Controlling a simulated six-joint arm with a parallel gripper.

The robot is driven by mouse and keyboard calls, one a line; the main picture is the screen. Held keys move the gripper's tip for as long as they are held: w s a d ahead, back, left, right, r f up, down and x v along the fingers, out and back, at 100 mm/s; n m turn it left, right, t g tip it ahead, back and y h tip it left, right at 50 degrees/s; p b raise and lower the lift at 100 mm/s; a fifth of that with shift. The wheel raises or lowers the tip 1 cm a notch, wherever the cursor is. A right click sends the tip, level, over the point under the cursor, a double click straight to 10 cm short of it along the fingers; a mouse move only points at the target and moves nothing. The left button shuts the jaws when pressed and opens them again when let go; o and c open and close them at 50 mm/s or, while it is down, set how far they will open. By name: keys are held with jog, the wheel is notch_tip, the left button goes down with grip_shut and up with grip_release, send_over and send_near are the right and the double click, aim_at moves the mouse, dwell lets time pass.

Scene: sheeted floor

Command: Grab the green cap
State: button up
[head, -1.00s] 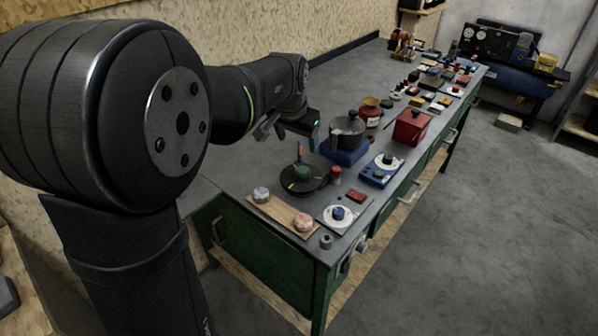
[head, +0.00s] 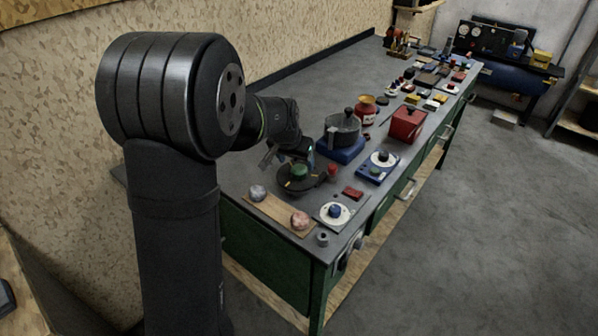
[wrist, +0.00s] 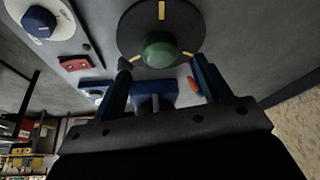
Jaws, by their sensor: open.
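The green cap (head: 299,171) is a rounded knob at the middle of a dark round disc (head: 290,188) on the workbench. In the wrist view the green cap (wrist: 159,51) sits at the centre of the disc (wrist: 135,22), which has yellow marks. My gripper (wrist: 160,66) is open, its two blue fingers spread at either side of the cap's near edge, with nothing held. In the head view my gripper (head: 296,157) is close above the disc; its fingers are partly hidden. I cannot tell if a finger touches the disc.
A grey pot (head: 342,128) stands on a blue base just behind the disc. A small red cylinder (head: 332,170) is right of the disc. A wooden board (head: 275,212) with two round knobs lies in front. A white dial (head: 334,213) is at front right.

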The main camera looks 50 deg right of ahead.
aim_at(298, 169)
jog(key=x, duration=0.5)
jog(key=shift+a, duration=0.25)
jog(key=c, duration=1.1)
jog(key=shift+c, duration=0.2)
jog(key=shift+r, duration=0.1)
